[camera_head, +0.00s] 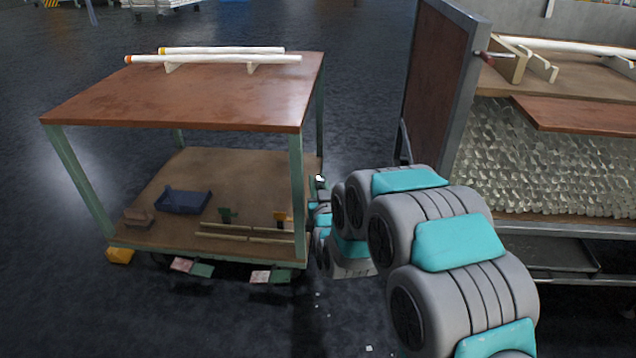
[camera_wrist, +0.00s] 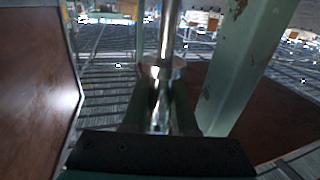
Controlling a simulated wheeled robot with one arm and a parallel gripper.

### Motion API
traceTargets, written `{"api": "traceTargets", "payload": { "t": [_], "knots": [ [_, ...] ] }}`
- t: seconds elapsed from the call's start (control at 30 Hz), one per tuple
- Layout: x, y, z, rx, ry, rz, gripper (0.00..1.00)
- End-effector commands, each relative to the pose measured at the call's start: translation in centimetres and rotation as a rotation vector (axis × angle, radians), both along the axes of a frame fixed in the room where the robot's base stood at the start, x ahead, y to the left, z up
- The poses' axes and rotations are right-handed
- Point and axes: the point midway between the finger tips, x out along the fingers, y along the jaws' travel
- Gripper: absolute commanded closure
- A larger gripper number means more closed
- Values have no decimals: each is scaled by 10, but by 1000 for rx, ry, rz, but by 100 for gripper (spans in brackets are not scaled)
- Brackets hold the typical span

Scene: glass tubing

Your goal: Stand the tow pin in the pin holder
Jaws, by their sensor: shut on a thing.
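The tow pin (camera_wrist: 167,28) is a shiny metal rod with a wider collar. It runs up the middle of the wrist view, between the fingers of my gripper (camera_wrist: 158,118), which is shut on it. A green cart leg (camera_wrist: 238,65) stands close to the right of the pin. In the head view, my wrist is beside the cart's right legs, and my arm hides most of the gripper. I cannot make out the pin in that view. I cannot identify the pin holder for certain in either view.
The cart's brown top (camera_head: 200,95) carries white tubes (camera_head: 215,59). Its lower shelf (camera_head: 190,165) holds a blue bin (camera_head: 188,203), a brown block (camera_head: 139,218) and small green and orange pieces. A tall framed panel (camera_head: 435,85) and a bench with glass tubing stand right.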

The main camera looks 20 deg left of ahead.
Motion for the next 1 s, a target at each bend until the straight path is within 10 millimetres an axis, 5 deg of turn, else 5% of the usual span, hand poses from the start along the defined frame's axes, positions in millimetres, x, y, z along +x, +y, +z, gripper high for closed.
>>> {"api": "traceTargets", "payload": {
  "t": [1.0],
  "knots": [
    [0,0,-13,0,0,0,100]
  ]
}}
